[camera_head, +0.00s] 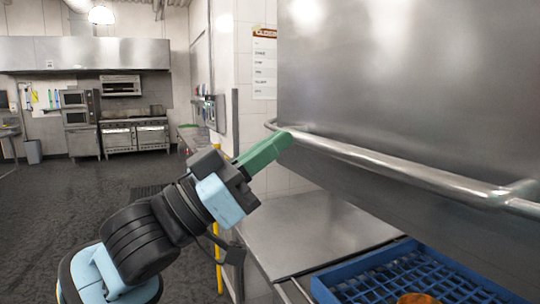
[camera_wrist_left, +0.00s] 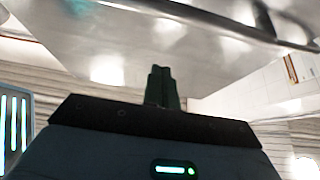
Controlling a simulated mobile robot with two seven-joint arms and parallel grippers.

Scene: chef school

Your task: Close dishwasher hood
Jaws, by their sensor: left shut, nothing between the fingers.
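The dishwasher hood (camera_head: 400,75) is a large stainless steel box at the upper right of the head view. Its lower edge hangs above the blue rack, leaving a gap. A tubular handle bar (camera_head: 400,168) runs along the hood's lower front. My left gripper (camera_head: 284,140) is shut and empty, its green fingertips at the far left end of the bar; I cannot tell whether they touch it. In the left wrist view, the shut green fingers (camera_wrist_left: 162,85) point up toward the steel hood (camera_wrist_left: 110,40), and the bar (camera_wrist_left: 240,28) crosses above. My right gripper is not in view.
A blue dish rack (camera_head: 345,286) with a brownish item in it sits under the hood. A steel counter (camera_head: 310,232) lies left of it. A tiled wall corner (camera_head: 255,110) stands behind the gripper. Open dark floor (camera_head: 75,190) spreads left, with ovens beyond.

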